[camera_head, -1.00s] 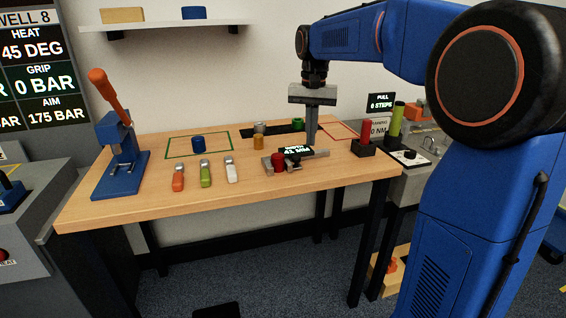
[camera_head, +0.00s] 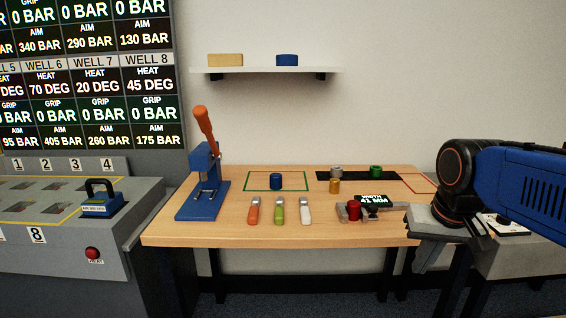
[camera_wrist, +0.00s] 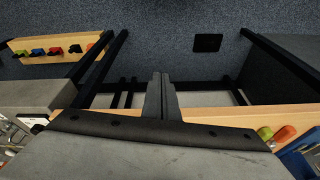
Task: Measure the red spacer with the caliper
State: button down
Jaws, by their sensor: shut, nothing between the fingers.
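The red spacer (camera_head: 354,210) stands upright at the left end of the grey caliper (camera_head: 342,213), by its jaws on the table. Whether both jaws touch it is too small to tell. The caliper's black display (camera_head: 373,201) reads WIDTH 41 MM. My gripper (camera_head: 424,262) is at the table's right front corner, right of the caliper and apart from it. In the wrist view my gripper (camera_wrist: 162,80) has its two fingers together, with nothing between them, over the front edge and the floor.
A grey console (camera_head: 62,240) stands left.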

jog(key=s+f+n+t, duration=0.1)
jog(key=s+f+n, duration=0.1)
jog(key=s+f, duration=0.6)
jog(key=shift+s+t, duration=0.3)
jog(key=shift+s, duration=0.45)
jog(key=c, duration=2.4)
grip_release()
jog(key=shift+a, duration=0.1)
jog(key=shift+c, duration=0.2)
